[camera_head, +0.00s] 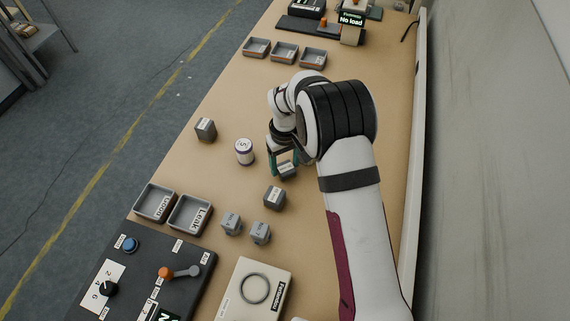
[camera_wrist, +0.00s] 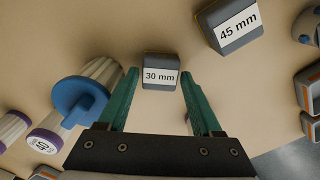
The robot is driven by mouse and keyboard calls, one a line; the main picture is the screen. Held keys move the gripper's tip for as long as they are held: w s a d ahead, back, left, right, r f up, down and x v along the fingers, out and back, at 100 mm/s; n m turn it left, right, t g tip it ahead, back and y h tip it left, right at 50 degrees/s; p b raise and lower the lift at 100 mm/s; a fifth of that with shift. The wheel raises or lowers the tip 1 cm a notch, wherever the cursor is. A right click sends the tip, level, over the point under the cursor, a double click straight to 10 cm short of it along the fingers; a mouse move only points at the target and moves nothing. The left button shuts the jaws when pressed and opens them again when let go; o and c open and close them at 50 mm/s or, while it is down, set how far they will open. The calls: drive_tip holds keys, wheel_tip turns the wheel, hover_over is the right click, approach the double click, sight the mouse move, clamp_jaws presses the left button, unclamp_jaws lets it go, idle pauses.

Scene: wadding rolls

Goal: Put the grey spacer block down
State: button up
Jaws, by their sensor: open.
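A small grey spacer block labelled 30 mm (camera_wrist: 161,70) sits between and just past the tips of my gripper (camera_wrist: 160,80) in the wrist view. The gripper's two green fingers are apart, with a gap on both sides of the block. In the head view my gripper (camera_head: 283,160) is low over the table, and the grey block (camera_head: 288,171) shows beside its fingertips, partly hidden by them. The block appears to rest on the tan table (camera_head: 235,105), though its underside is hidden.
A larger 45 mm block (camera_wrist: 230,24) lies at upper right in the wrist view. A white roll (camera_head: 244,151) stands left of my gripper. Another grey block (camera_head: 275,197) is close below it. Grey trays (camera_head: 284,52) stand farther back, with clear table between.

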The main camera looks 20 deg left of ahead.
sight(285, 166)
wheel_tip(285, 166, up, 11)
drive_tip(key=s+d+r+m, duration=0.5)
drive_tip(key=s+d, duration=0.3)
drive_tip(key=d, duration=0.1)
drive_tip(key=s+d+r+m+y, duration=0.1)
drive_tip(key=s+d+r+m, duration=0.4)
drive_tip(key=s+d, duration=0.4)
drive_tip(key=shift+r, duration=0.8)
drive_tip(key=shift+o, duration=0.7)
drive_tip(key=s+d+f+m, duration=0.2)
drive_tip(key=s+d+m, duration=0.1)
drive_tip(key=s, duration=0.7)
drive_tip(key=shift+s+m+y, duration=0.3)
drive_tip(key=shift+m+y, duration=0.1)
drive_tip(key=shift+m, duration=0.4)
drive_tip(key=shift+f, duration=0.1)
drive_tip(key=shift+a, duration=0.15)
